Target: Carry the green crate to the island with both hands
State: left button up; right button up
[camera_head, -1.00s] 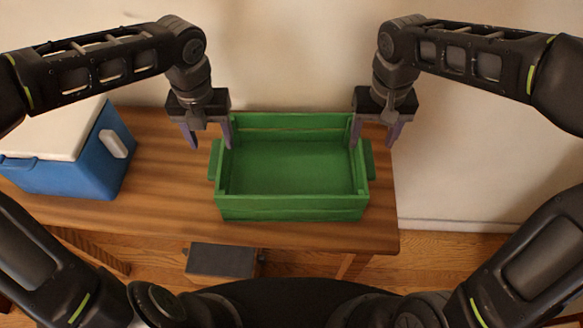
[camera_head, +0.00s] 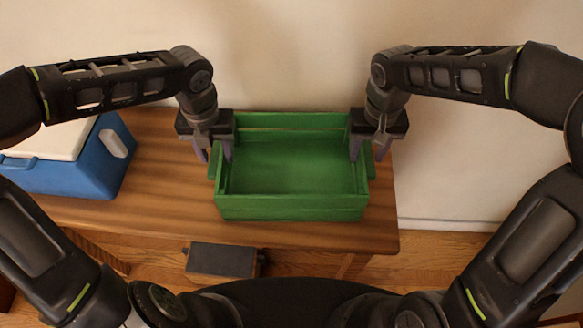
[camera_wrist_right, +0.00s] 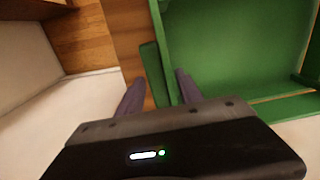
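The green crate (camera_head: 291,207) stands upright and empty on the wooden table (camera_head: 150,214). It has a handle bar on each short side. My left gripper (camera_head: 213,156) is open at the crate's left side, one finger over the inside edge and one outside. My right gripper (camera_head: 369,154) is at the right side in the same way. In the right wrist view the fingers of the right gripper (camera_wrist_right: 160,95) are apart, with the crate's green handle (camera_wrist_right: 155,75) and side wall between and ahead of them. Contact cannot be told.
A blue cooler with a white lid (camera_head: 85,165) stands on the table to the left of the crate. A dark box (camera_head: 222,261) is low down below the table's front edge. A wall is close behind the table. The table's front strip is clear.

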pick_arm(q)
grip_shut()
pick_arm(e)
grip_shut()
pick_arm(q)
jog(key=shift+r, duration=0.15)
pick_arm(e)
jog(key=shift+r, duration=0.15)
